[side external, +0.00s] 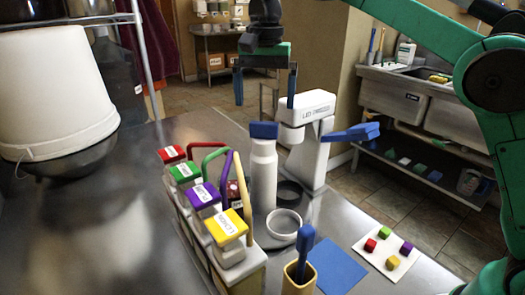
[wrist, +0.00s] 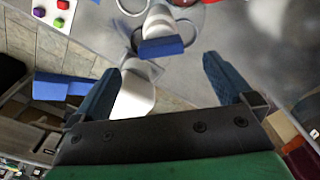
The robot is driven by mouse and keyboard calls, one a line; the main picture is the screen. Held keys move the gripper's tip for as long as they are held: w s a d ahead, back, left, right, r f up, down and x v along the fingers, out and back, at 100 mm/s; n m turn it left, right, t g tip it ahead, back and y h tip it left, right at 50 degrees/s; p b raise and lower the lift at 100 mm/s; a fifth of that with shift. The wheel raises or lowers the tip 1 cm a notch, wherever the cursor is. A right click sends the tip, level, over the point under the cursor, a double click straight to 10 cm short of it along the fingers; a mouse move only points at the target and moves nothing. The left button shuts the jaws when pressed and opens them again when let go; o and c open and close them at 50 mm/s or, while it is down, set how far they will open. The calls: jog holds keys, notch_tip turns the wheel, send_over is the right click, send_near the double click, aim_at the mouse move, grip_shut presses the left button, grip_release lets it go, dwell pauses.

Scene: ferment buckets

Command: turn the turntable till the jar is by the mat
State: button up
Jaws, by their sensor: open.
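My gripper (side external: 265,100) is open and empty, with two dark blue fingers pointing down above the white LED device (side external: 304,107). In the wrist view my gripper (wrist: 162,70) shows its fingers spread, with the device's white top (wrist: 135,98) between and below them. A blue square mat (side external: 340,268) lies flat on the metal table at the front. A small dark red jar (side external: 236,192) stands behind the row of coloured-lid bottles, partly hidden by them and their curved tubes. I cannot make out a turntable for certain.
A white blue-capped bottle (side external: 263,175) stands beside the device and its blue arm (side external: 350,133). A ring (side external: 284,223), a yellow holder (side external: 299,279), a white card (side external: 389,252) with coloured cubes, and a large white bucket (side external: 55,90) are around. Bare table lies behind the bottles.

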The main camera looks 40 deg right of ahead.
aim_at(264, 123)
jog(key=shift+f, duration=2.9)
grip_shut()
